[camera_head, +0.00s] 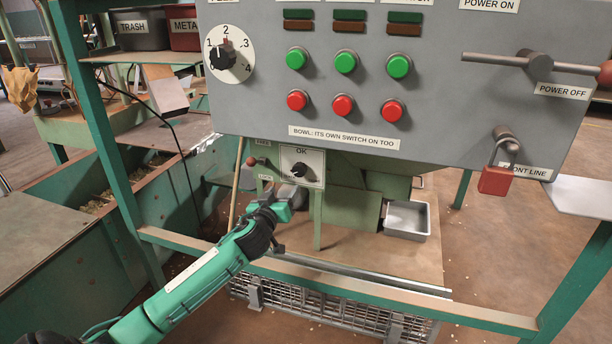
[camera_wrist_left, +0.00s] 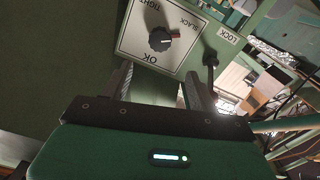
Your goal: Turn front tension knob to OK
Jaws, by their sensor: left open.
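The front tension knob (camera_head: 299,169) is a small dark knob on a white plate marked OK, under the large grey control panel. The plate (camera_wrist_left: 133,37) also carries the word TIGHT. My left gripper (camera_head: 287,201) is just below the plate in the head view. In the wrist view its two fingers (camera_wrist_left: 160,88) are apart and empty, with the knob beyond their tips. No contact with the knob shows. My right gripper is out of view.
A lock lever with a red-brown ball (camera_head: 251,161) stands left of the plate, close to one finger in the wrist view. The grey panel (camera_head: 440,120) overhangs above. A green rail (camera_head: 340,290) crosses below. A metal tray (camera_head: 407,219) sits to the right.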

